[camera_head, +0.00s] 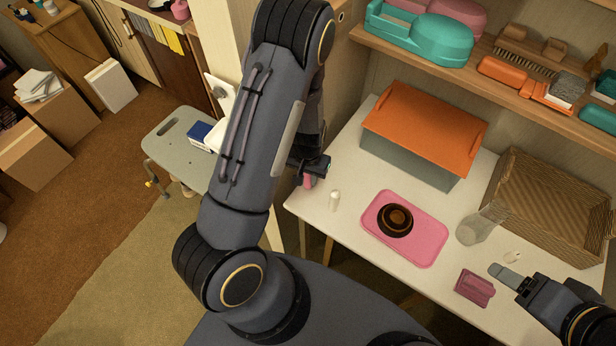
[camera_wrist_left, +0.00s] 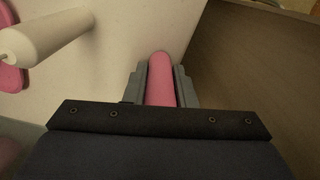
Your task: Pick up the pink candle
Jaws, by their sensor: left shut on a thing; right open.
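The pink candle (camera_wrist_left: 161,82) stands out clearly between both fingers in the left wrist view. My left gripper (camera_wrist_left: 160,88) is shut on it. In the head view the left gripper (camera_head: 312,168) is at the left edge of the white table, partly hidden by my own arm. A small part of the pink candle (camera_head: 307,181) shows below it there. I cannot tell whether the candle touches the table. My right gripper (camera_head: 512,277) is open over the right front of the table, beside a pink block-like object (camera_head: 475,288).
A white candle-like object (camera_head: 334,200) stands near the left gripper. A pink tray (camera_head: 432,247) holds a dark round bowl (camera_head: 395,220). A glass jar (camera_head: 474,230), a wicker basket (camera_head: 548,205) and an orange-lidded box (camera_head: 424,130) stand behind. A loaded shelf (camera_head: 480,70) is above.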

